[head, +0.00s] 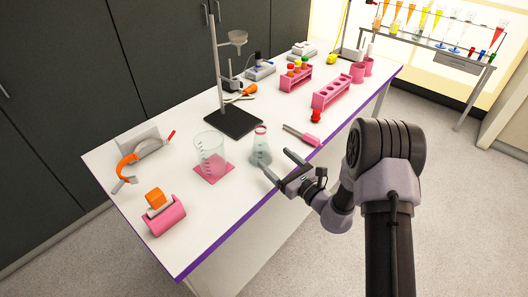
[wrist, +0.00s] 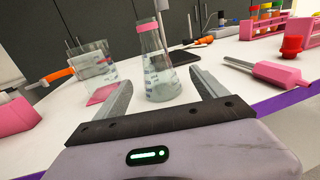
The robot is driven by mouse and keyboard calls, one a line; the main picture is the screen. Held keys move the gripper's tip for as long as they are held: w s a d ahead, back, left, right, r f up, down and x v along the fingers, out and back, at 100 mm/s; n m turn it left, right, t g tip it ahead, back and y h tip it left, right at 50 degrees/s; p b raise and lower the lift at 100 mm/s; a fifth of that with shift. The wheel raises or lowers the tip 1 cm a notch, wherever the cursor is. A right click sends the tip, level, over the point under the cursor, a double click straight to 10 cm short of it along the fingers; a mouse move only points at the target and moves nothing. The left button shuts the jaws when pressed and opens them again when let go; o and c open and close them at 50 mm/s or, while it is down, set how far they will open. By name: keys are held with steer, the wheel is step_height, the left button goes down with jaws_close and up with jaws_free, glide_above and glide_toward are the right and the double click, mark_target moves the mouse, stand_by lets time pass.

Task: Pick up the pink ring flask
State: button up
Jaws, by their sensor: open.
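The pink ring flask is a clear conical flask (head: 261,150) with a pink band at its neck. It stands upright on the white bench. In the wrist view the flask (wrist: 158,70) stands beyond and between my fingertips, its pink band near the top. My gripper (head: 279,165) is open and empty, at the bench's front edge, with its fingers pointing toward the flask. In the wrist view the gripper (wrist: 160,90) shows one finger on each side of the flask, with the jaws apart and not visibly touching it.
A large beaker (head: 209,155) stands on a pink mat (head: 214,177) left of the flask. A retort stand base (head: 233,122) is behind. A pink-handled tool (head: 303,136) lies to the right. Pink racks (head: 331,92) stand farther right.

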mark_target(266, 151)
steer(key=b+x, duration=0.2)
steer(key=x, duration=0.6)
steer(key=shift+a, duration=0.3)
steer(key=shift+r, duration=0.1)
jaws_close()
steer(key=shift+r, duration=0.2)
